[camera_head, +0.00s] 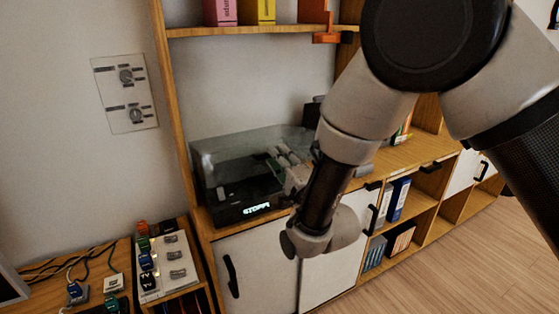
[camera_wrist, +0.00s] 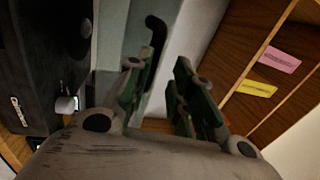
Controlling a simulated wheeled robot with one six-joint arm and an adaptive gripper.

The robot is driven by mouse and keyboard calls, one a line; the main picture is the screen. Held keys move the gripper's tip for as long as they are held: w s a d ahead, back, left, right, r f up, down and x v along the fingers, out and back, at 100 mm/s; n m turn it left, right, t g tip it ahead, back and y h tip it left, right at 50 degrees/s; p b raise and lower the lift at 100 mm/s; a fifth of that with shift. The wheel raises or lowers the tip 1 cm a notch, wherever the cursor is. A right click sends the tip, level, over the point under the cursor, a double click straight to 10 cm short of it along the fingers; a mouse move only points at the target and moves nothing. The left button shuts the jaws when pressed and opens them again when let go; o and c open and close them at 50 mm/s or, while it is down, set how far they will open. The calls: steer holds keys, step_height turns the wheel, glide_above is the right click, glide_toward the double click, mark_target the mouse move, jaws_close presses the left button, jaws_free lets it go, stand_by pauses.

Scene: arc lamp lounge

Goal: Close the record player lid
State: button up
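The record player (camera_head: 232,215) stands on the wooden cabinet in the head view, with a dark base and a lit display on its front. Its smoky see-through lid (camera_head: 225,155) forms a box-like shape above the base; I cannot tell how far it is raised. My gripper (camera_head: 287,168) is at the right part of the lid, partly mixed with it in the picture, so contact is unclear. In the wrist view my gripper (camera_wrist: 158,95) shows its green-padded fingers apart, with nothing seen between them. A dark device with a pale knob (camera_wrist: 66,104) is at the left there.
White cabinet doors (camera_head: 262,268) with black handles and open shelves with binders (camera_head: 399,200) are below the top. A wooden post (camera_head: 172,100) and upper shelf (camera_head: 245,30) frame the player. A side table with switches (camera_head: 165,265) stands at lower left. The floor (camera_head: 455,270) at right is clear.

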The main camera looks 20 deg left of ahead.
steer(key=s+d+f, duration=0.4)
steer(key=d+f, duration=0.1)
steer(key=shift+s+f, duration=0.25)
steer(key=shift+f, duration=0.05)
stand_by(0.5)
steer(key=shift+c, duration=0.5)
